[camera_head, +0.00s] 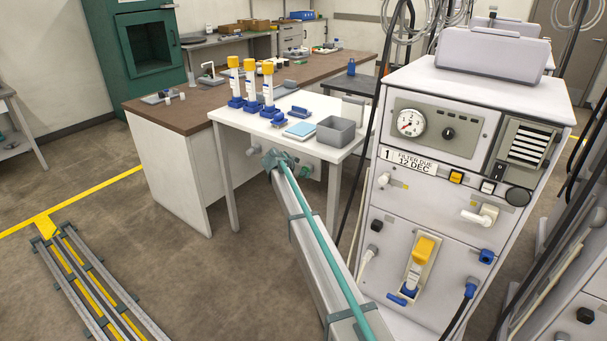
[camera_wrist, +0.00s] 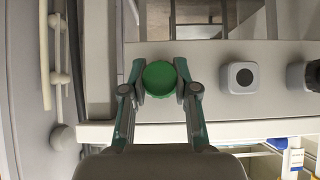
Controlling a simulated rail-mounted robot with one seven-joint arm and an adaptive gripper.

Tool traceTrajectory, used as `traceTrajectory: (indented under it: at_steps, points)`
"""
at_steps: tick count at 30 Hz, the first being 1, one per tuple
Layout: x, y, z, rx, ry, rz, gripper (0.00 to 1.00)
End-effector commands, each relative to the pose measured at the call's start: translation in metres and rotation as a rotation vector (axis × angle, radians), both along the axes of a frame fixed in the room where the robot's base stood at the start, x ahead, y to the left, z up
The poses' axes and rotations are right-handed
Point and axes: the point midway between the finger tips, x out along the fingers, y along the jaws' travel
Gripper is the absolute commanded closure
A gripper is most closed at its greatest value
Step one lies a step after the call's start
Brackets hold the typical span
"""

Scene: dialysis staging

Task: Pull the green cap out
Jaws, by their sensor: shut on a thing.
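In the wrist view the round green cap (camera_wrist: 160,76) sits between the fingertips of my gripper (camera_wrist: 161,88). One finger is on each side of the cap, and both are closed against it. Behind the cap is a flat grey panel (camera_wrist: 225,53). The cap's back is hidden, so I cannot tell whether it is clear of the panel. In the head view my teal and grey arm reaches toward the front of the white table, and I cannot make out the cap clearly there.
In the head view the white machine (camera_head: 455,100) stands at the right, beside the white table (camera_head: 235,119) with filters and a grey bin (camera_head: 336,132).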

Motion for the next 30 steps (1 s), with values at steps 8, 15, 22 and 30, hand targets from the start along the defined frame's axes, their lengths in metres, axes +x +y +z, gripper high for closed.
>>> traceTrajectory:
  at_steps: [8, 15, 22, 30]
  points:
    - [-0.003, 0.002, -0.001, 0.0, 0.0, 0.0, 1.0]
    - [-0.009, 0.005, -0.001, 0.0, 0.001, -0.001, 1.0]
    - [-0.014, 0.008, -0.001, -0.001, 0.0, -0.001, 1.0]
    - [-0.016, 0.009, 0.0, -0.001, 0.0, -0.001, 1.0]
